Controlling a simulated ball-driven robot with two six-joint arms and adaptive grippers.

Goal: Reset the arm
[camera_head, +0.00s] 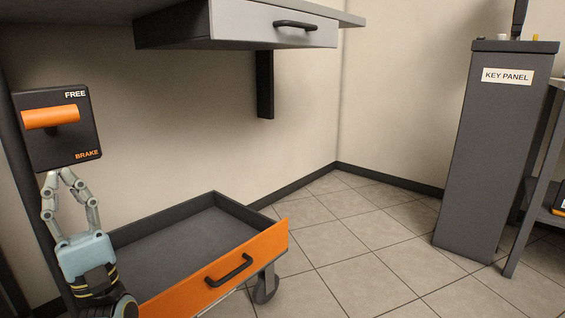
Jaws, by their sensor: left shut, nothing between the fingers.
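My left gripper (60,174) points up at the lower left, just below the brake box. Its fingertips are close together with nothing between them. The dark brake box (60,143) is labelled FREE at the top and BRAKE at the bottom. Its orange lever (53,116) lies level near the upper part of the box. The gripper appears just under the box's lower edge; I cannot tell if it touches. My right gripper is not in view.
An orange-fronted drawer (272,243) on a caster stands open and looks empty, right of my gripper. A counter with a grey drawer (232,22) hangs above. A grey KEY PANEL pedestal (483,150) and a shelf stand at right. Tiled floor (345,240) between is clear.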

